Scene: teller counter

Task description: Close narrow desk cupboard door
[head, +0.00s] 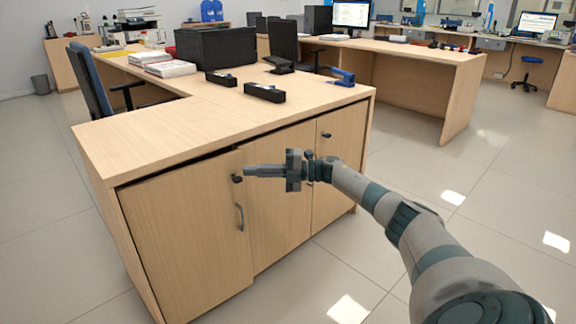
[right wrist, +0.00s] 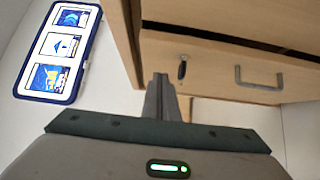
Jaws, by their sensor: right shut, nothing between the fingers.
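The wooden desk cupboard (head: 280,205) has several front panels. Its left door (head: 180,235) has a grey handle (head: 239,216) and a dark lock (head: 237,179) near its right edge. This door stands slightly ajar, with a dark gap along its top. My right gripper (head: 246,171) is shut and empty, pointing left in front of the cupboard, its tips near the lock in the picture; contact cannot be told. In the right wrist view, the shut fingers (right wrist: 160,78) are beside a door front (right wrist: 222,68) with a lock and handle. My left gripper is not in view.
The desktop (head: 200,115) carries black trays (head: 265,92), a blue stapler (head: 341,77) and papers (head: 170,68). A chair (head: 92,85) stands behind the desk on the left. Open tiled floor (head: 420,170) lies to the right. A blue-framed sign (right wrist: 60,50) shows in the wrist view.

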